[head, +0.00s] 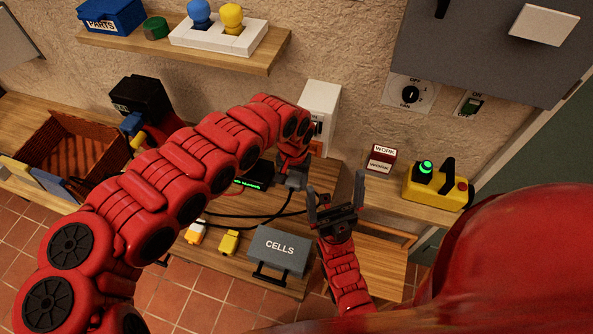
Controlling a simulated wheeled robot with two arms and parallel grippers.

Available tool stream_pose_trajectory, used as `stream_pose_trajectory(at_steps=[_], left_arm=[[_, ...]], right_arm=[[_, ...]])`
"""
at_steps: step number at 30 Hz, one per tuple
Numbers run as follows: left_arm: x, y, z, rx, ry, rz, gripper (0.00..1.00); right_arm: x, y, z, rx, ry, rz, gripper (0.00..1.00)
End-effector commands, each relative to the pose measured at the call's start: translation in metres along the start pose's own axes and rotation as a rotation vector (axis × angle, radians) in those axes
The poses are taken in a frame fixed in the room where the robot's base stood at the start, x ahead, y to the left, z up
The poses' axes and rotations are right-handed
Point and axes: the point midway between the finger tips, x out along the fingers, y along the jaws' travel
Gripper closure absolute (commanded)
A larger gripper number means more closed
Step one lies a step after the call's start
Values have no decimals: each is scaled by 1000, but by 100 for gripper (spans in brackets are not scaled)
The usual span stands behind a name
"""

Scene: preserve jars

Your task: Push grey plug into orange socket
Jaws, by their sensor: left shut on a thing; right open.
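My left gripper (291,172) reaches in from the left and is shut on a small grey piece, which looks like the grey plug (297,183). The gripper largely hides it, and a black cable runs close by. A white wall box (320,98) stands just behind and above, with a dark switch on its front. An orange patch (317,148) low on that box looks like the orange socket, partly hidden by my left gripper. The plug appears apart from it, a little below and to the left. My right gripper (335,195) is open and empty, fingers pointing up.
A yellow plug (229,242), a white-and-orange plug (195,233) and a grey CELLS case (279,250) are on the wooden bench. A black device with green display (256,175) sits behind.

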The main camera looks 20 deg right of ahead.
Motion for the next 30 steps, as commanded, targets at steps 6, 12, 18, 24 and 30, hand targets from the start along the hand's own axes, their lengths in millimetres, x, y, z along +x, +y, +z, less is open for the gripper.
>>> stream_pose_trajectory(at_steps=[6,12,18,24,30], left_arm=[[2,10,2,20,4,1,81],[1,9,2,18,4,1,81],[6,10,0,19,7,2,81],[8,11,-13,20,9,3,81],[8,11,-25,19,7,2,81]], right_arm=[[3,0,0,0,0,0,0],[4,0,-1,0,0,0,0],[-3,0,1,0,0,0,0],[-26,-1,4,0,0,0,0],[-48,-2,8,0,0,0,0]])
